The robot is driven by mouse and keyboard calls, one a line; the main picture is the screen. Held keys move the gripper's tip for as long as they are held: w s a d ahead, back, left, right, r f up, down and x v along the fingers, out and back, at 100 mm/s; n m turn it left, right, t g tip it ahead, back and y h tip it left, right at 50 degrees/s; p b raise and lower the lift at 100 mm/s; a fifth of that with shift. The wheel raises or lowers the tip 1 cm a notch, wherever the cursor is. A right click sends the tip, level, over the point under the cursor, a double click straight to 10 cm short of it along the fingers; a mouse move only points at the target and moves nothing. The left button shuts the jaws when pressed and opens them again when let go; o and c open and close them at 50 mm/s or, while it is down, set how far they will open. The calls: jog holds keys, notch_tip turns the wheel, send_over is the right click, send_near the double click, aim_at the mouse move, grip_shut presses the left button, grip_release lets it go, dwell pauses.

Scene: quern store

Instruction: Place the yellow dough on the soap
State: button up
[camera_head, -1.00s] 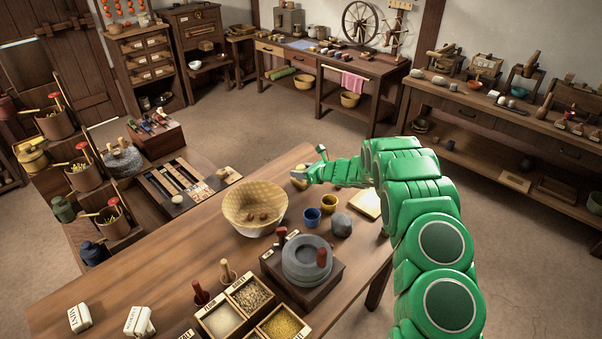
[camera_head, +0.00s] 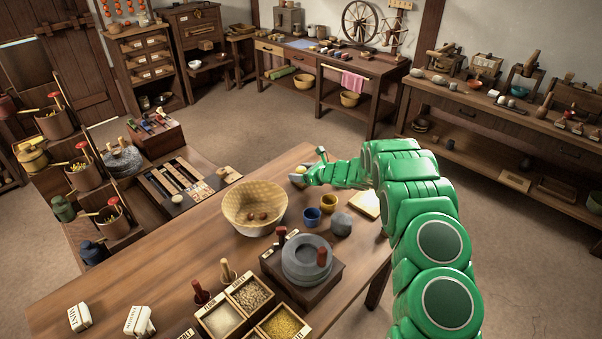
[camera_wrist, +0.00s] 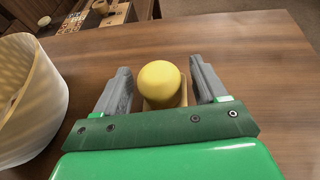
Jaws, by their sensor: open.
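The yellow dough (camera_wrist: 160,84) is a smooth round ball in the wrist view. It appears to rest on a small tan block (camera_wrist: 184,92), perhaps the soap, whose edges show beside and below it. My gripper (camera_wrist: 162,88) is open, with one grey finger on each side of the ball and a visible gap to both. In the head view my gripper (camera_head: 299,180) is low over the far end of the table, and a bit of the yellow dough (camera_head: 301,169) shows there. The block is mostly hidden by the ball and my gripper.
A woven basket (camera_head: 254,222) stands left of my gripper. A blue cup (camera_head: 312,216), a yellow cup (camera_head: 329,204), a grey lump (camera_head: 341,225) and a quern (camera_head: 307,261) are nearer. The wooden table (camera_wrist: 255,75) is bare to the right in the wrist view.

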jog(key=shift+r, duration=0.15)
jog(key=v, duration=1.2)
